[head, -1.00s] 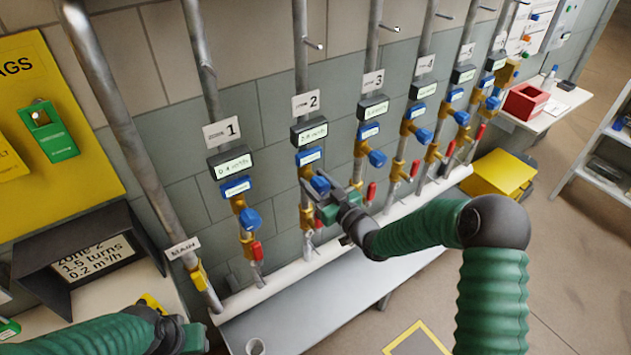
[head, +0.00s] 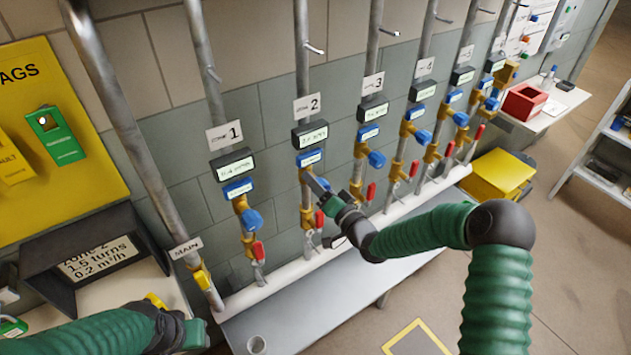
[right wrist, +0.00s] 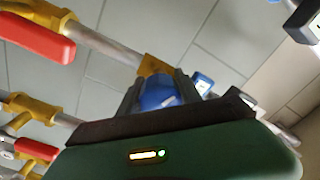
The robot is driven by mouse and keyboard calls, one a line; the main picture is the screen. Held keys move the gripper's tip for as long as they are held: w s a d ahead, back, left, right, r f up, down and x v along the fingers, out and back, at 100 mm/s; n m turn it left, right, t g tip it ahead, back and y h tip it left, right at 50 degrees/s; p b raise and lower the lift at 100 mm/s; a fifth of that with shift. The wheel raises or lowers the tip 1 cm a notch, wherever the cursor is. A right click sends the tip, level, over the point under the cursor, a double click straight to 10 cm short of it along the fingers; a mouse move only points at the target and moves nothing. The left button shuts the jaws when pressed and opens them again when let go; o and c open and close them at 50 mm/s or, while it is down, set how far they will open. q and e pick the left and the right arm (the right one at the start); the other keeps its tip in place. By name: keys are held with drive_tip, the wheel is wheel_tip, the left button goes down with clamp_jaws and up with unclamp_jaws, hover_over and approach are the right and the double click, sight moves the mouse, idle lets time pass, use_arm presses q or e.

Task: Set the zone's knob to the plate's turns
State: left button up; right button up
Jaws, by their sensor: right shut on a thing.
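The plate (head: 98,258) in the dark frame at the left of the head view reads "zone 2, 1.5 turns, 0.2 m³/h". The zone 2 pipe carries a "2" label (head: 307,106) and a small display (head: 310,134) whose digits I cannot read surely. My right gripper (head: 322,187) is at that pipe's valve. In the right wrist view its fingers are shut on the blue knob (right wrist: 158,90), which sits between them; the head view mostly hides this knob. My left gripper (head: 190,332) is low at the left, away from the pipes; its jaw state is unclear.
Neighbouring pipes carry similar valves: zone 1's blue knob (head: 252,220) and zone 3's blue knob (head: 376,159) stand close by. Red levers, such as zone 2's (head: 319,219), hang below the knobs. A grey bench (head: 330,300) lies below. A yellow tag board (head: 50,130) is at left.

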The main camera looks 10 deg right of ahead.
drive_tip(key=shift+w+d+r+m, duration=0.1)
drive_tip(key=shift+d+r+m, duration=0.1)
drive_tip(key=shift+m, duration=0.6)
drive_tip(key=o, duration=1.1)
drive_tip(key=shift+c, duration=0.2)
drive_tip(key=o, duration=0.3)
drive_tip(key=shift+f, duration=0.2)
drive_tip(key=shift+a, duration=0.1)
